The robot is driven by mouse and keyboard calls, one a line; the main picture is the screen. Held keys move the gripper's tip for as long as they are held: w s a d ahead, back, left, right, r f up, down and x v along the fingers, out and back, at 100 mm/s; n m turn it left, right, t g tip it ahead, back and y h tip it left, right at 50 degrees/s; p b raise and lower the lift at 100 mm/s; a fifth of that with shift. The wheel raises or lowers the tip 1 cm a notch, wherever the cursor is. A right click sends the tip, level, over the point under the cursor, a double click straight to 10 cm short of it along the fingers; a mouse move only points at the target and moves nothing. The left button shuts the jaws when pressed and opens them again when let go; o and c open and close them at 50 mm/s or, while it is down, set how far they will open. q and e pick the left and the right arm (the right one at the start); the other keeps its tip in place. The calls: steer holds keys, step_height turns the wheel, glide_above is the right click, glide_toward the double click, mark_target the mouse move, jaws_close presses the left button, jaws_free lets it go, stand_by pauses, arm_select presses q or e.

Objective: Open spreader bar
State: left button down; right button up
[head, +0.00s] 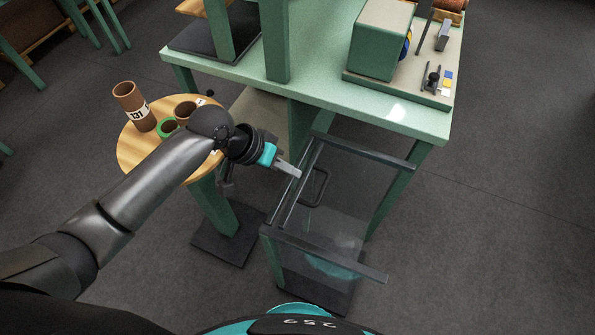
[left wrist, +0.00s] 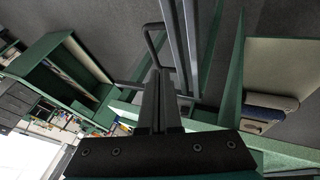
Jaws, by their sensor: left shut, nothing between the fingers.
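What seems to be the spreader bar is a dark frame of bars (head: 325,265) with a clear panel, beside the green table's front leg. A black loop handle (head: 319,190) sticks out on its side. My left gripper (head: 297,172) is shut and empty, its tips close to the frame's upper bar and the handle. In the left wrist view the shut fingers (left wrist: 160,75) point at the handle (left wrist: 150,42) and the paired bars (left wrist: 182,45). I cannot tell whether the fingers touch them. My right gripper is out of view.
The green table (head: 330,95) stands behind, with a green box (head: 380,40) and small tools on it. A round wooden stool top (head: 130,160) at left holds brown cylinders (head: 132,103) and a green ring (head: 167,128), beneath my left arm. Grey floor is clear at right.

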arm_select(q)
steer(key=b+x, duration=0.2)
steer(key=x, duration=0.6)
steer(key=shift+f, duration=0.25)
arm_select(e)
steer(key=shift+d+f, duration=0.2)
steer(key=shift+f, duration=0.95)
arm_select(q)
steer(key=shift+d, duration=0.2)
steer(key=s+d+p, duration=0.2)
steer(key=s+d, duration=0.1)
steer(key=d, duration=0.6)
steer(key=s+d+p, duration=0.3)
steer(key=d, duration=0.7)
steer(key=shift+s, duration=0.2)
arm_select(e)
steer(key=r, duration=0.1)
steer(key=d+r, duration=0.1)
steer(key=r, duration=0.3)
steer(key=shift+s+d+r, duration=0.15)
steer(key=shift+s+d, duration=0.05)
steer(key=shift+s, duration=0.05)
arm_select(q)
steer(key=shift+d, duration=0.1)
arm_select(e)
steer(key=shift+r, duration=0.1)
